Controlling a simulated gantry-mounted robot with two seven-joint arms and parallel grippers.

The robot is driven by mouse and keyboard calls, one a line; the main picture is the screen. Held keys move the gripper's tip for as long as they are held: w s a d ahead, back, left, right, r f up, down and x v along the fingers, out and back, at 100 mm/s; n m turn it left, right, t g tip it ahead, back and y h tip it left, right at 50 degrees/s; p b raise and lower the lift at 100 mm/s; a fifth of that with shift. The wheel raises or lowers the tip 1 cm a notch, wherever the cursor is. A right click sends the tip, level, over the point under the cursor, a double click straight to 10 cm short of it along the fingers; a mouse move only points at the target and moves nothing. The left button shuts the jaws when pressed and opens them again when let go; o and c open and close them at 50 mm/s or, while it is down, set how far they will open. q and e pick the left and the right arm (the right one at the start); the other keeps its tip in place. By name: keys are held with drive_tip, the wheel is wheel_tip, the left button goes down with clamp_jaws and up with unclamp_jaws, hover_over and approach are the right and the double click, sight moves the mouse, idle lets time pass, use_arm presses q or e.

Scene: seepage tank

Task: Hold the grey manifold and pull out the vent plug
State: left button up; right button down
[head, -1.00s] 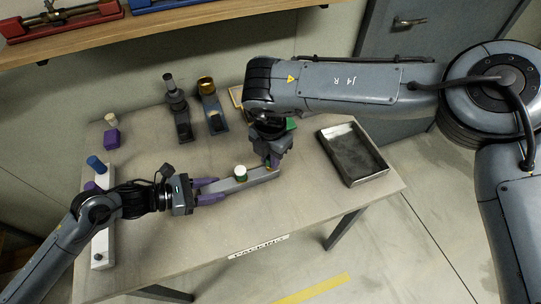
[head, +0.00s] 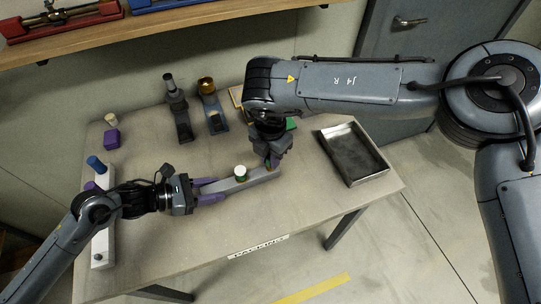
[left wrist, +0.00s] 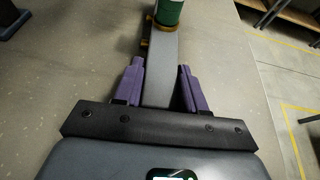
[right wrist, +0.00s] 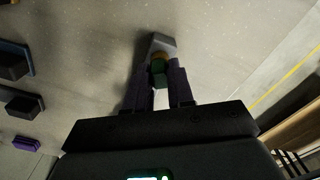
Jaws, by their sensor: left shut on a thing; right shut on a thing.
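The grey manifold (head: 225,186) is a long bar at the middle of the table. My left gripper (head: 207,190) is shut on its left part; the left wrist view shows the purple fingers on both sides of the manifold (left wrist: 159,78). A green fitting with a white top (head: 240,173) stands upright on the bar between my grippers. My right gripper (head: 272,163) is at the bar's right end. In the right wrist view its fingers are shut around a small green piece with a brass ring (right wrist: 158,67), apparently the vent plug, mostly hidden by the fingers.
A dark tray (head: 353,155) lies at the right of the table. Two upright fixtures (head: 178,108) (head: 212,107) stand at the back. A purple block (head: 111,138) and a white rail (head: 103,245) are at the left. The front of the table is clear.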

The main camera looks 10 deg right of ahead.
use_arm(q)
drive_tip(key=shift+a+f, duration=0.1)
use_arm(e)
drive_tip(key=shift+r, duration=0.5)
idle(0.4)
drive_tip(key=shift+r, duration=2)
use_arm(q)
drive_tip(key=o, duration=1.3)
